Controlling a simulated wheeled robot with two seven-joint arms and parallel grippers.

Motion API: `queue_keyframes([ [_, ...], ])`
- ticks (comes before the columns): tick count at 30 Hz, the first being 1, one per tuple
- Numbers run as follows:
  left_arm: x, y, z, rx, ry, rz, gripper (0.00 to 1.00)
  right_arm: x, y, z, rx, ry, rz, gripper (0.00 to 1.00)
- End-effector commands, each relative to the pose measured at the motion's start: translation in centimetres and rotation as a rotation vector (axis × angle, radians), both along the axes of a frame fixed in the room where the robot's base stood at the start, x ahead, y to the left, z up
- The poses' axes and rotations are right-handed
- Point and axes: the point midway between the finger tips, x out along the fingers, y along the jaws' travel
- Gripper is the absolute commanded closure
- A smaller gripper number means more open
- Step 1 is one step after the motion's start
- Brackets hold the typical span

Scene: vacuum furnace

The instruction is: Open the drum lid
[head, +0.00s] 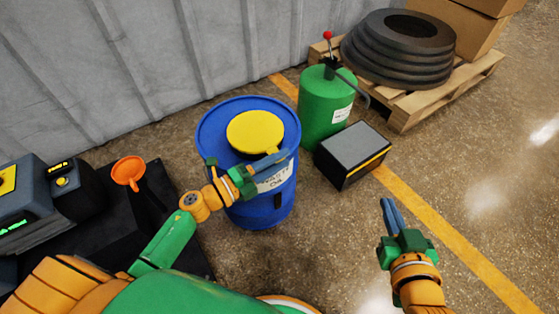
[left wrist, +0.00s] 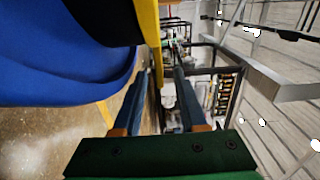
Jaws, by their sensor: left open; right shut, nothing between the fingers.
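The blue drum (head: 262,208) stands upright on the floor, with a label on its front. Its round yellow lid (head: 254,132) lies over the top and looks closed. My left gripper (head: 270,165) is open at the near right edge of the lid, over the drum's rim. In the left wrist view, the yellow lid's edge (left wrist: 151,40) appears edge-on between the two fingers of the left gripper (left wrist: 158,98); I cannot tell whether they touch it. The drum (left wrist: 60,60) fills the upper left there. My right gripper (head: 391,213) is shut and empty over the floor, right of the drum.
A green canister (head: 325,108) and a dark box (head: 352,153) stand close to the drum's right. An orange funnel (head: 128,172) and dark equipment (head: 40,205) are at left. A pallet (head: 425,100) holds stacked black rings (head: 400,62). The floor at right is clear.

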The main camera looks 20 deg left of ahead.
Motion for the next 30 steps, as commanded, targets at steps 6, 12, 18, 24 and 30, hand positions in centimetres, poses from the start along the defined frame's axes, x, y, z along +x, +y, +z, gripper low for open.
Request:
queue_keyframes([
  [6,0.13,-0.11,0.01,-0.001,0.001,0.000,0.59,0.08,0.04,0.21,0.001,-0.011,0.001,1.00],
  [12,0.11,-0.10,0.00,-0.001,0.001,0.000,1.00,0.07,0.03,0.18,0.002,-0.009,0.000,1.00],
  [18,0.11,-0.09,-0.01,0.000,0.001,0.000,1.00,0.08,0.04,0.17,0.002,-0.009,0.000,1.00],
  [24,0.11,-0.09,-0.01,0.000,0.001,0.001,1.00,0.07,0.04,0.15,0.002,-0.009,0.000,1.00],
  [30,0.10,-0.08,-0.01,0.000,0.001,0.001,1.00,0.07,0.03,0.14,0.002,-0.008,0.000,1.00],
])
